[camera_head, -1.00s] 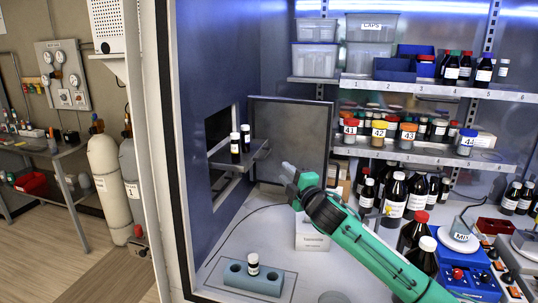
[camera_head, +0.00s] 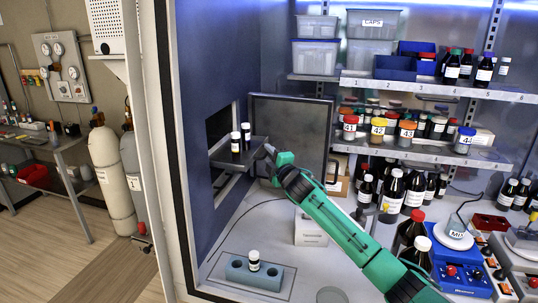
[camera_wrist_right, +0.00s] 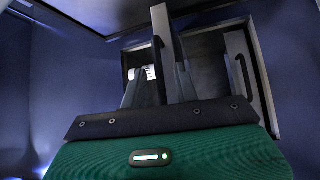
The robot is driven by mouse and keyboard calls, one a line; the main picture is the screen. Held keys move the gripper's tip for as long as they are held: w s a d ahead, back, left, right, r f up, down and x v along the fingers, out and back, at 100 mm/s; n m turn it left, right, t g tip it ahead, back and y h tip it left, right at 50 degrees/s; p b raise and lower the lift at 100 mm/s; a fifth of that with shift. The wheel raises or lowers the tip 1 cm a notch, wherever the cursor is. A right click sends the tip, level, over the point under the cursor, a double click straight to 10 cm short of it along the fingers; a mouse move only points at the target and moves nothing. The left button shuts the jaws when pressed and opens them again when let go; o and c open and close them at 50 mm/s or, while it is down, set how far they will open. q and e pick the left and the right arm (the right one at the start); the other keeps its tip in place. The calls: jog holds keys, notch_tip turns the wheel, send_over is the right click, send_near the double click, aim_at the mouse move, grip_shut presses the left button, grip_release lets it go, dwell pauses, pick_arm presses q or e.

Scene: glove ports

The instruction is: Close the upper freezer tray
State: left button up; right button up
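The upper freezer tray (camera_head: 222,161) is a dark grey shelf that sticks out from an opening in the blue left wall. A grey open door panel (camera_head: 290,120) stands just behind and right of the gripper. My left gripper is not in view.
A blue-grey block with holes (camera_head: 240,276) holds a small bottle on the white work surface below the tray. A white box (camera_head: 310,230) stands below my right arm. Shelves with bottles and bins fill the back right. Dark bottles stand close to the arm.

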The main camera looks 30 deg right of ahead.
aim_at(225, 152)
grip_shut()
jog(key=w+a+b, duration=0.1)
jog(key=w+a, duration=0.2)
jog(key=w+a+b, duration=0.1)
jog(key=w+a, duration=0.2)
jog(key=w, duration=0.1)
jog(key=w+a+b, duration=0.1)
jog(key=w+a, duration=0.2)
jog(key=shift+w+a+f, duration=0.1)
jog(key=shift+w+f, duration=0.05)
jog(key=shift+w, duration=0.2)
jog(key=shift+w+a+b, duration=0.35)
jog(key=shift+w+a, duration=0.15)
jog(key=shift+w, duration=0.1)
jog(key=shift+r, duration=0.2)
